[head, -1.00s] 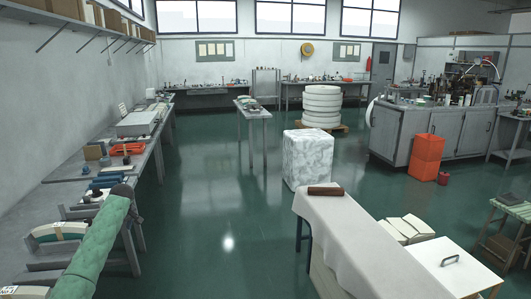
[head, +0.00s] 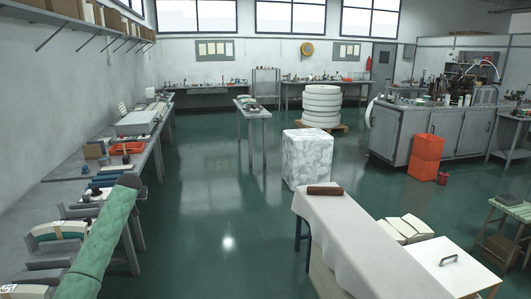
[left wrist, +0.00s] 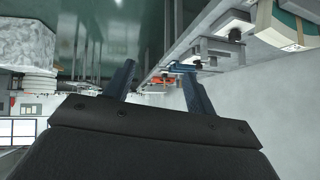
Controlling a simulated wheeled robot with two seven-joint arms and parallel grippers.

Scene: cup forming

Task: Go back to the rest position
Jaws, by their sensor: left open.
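My left gripper (left wrist: 158,85) is open in the left wrist view, its two blue-grey fingers spread apart with nothing between them. In that view the picture is upside down, with the workbench above. In the head view my green-sleeved left arm comes in at the lower left, beside the left bench; its gripper cannot be made out there. My right gripper is in neither view.
A long bench (head: 70,172) with tools runs along the left wall. A cloth-covered table (head: 340,225) with a brown roll (head: 325,190) stands front right. A white marbled block (head: 309,160) stands behind it. The green floor (head: 215,200) between is clear.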

